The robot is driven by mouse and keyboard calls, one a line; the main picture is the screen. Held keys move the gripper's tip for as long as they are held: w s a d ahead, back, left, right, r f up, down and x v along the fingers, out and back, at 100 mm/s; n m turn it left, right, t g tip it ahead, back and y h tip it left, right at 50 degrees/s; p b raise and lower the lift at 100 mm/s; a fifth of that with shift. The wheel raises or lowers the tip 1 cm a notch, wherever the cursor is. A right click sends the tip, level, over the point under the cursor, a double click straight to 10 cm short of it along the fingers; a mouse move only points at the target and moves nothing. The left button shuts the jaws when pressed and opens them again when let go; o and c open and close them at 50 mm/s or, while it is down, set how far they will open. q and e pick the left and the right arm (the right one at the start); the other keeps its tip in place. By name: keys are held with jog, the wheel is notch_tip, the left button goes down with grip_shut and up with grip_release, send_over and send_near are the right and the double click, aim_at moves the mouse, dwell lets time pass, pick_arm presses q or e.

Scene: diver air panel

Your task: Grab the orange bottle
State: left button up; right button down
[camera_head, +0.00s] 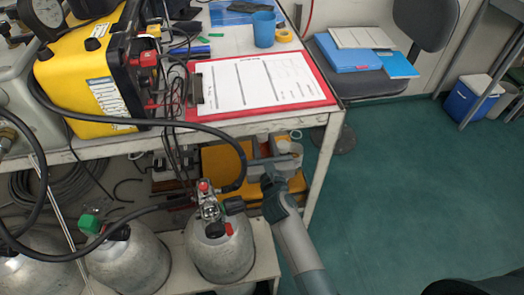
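I cannot make out a clear orange bottle in the head view. An orange-yellow object (222,160) lies on the lower shelf under the table, partly hidden by hoses and my gripper; its shape is unclear. My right arm comes up from the bottom, right of centre. Its gripper (276,158) is under the table's front edge, beside the right end of the orange-yellow object. The fingers are small and mixed with grey clutter, so I cannot tell whether they are open or hold anything. My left gripper is not in view.
The table (316,118) holds a yellow machine (95,75), a red clipboard (325,92), a blue cup (264,29) and an orange tape roll (284,36). Grey cylinders (222,252) with hoses stand in front. A chair (375,85) is at right. The green floor (420,180) is mostly clear.

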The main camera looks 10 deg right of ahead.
jog(key=shift+r, duration=0.1)
jog(key=shift+r, duration=0.5)
notch_tip(320, 180, up, 2)
jog(key=shift+r+p, duration=0.1)
jog(key=shift+p, duration=0.65)
notch_tip(320, 180, up, 6)
jog(key=shift+f+p, duration=0.25)
jog(key=shift+p, duration=0.6)
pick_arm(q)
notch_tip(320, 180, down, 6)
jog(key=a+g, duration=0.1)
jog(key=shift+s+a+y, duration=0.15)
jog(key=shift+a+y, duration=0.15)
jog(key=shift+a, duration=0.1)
pick_arm(e)
jog(key=shift+r, duration=0.6)
